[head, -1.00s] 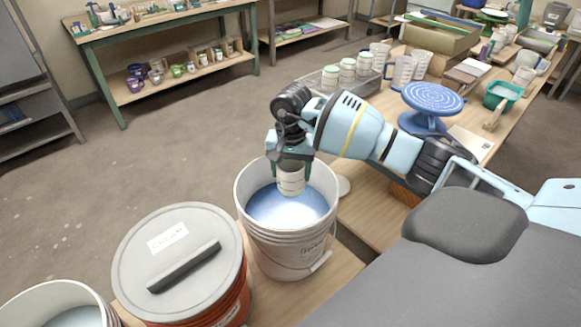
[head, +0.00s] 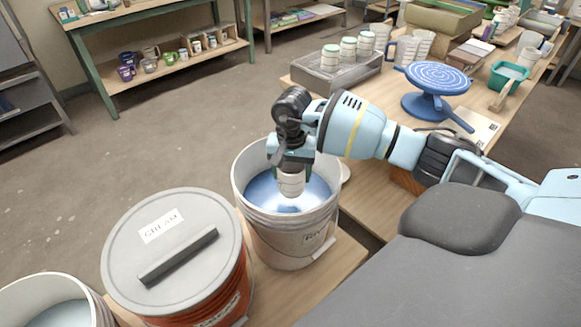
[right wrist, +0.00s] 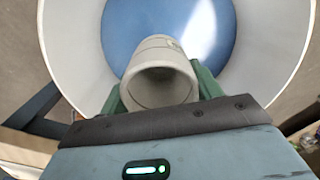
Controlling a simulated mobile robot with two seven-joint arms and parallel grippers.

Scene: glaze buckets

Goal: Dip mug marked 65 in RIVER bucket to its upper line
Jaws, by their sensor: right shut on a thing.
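My right gripper (head: 291,172) is shut on a pale grey-white mug (head: 291,185) and points down inside the bucket's mouth. In the right wrist view the mug (right wrist: 160,78) shows its open mouth towards the camera, between the green fingers. No number is readable on it. The white bucket (head: 262,226) has a label starting with R, partly unreadable, and holds blue glaze (head: 318,190). The mug's base is close to the glaze, with a darker blue patch just below it; I cannot tell whether it touches. My left gripper is not in view.
A lidded orange bucket (head: 222,302) marked CREAM stands left of the glaze bucket, and another open bucket (head: 20,295) at the lower left. The table behind holds a blue banding wheel (head: 438,78), a grey tray (head: 338,74) with cups, and a teal tub (head: 508,75).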

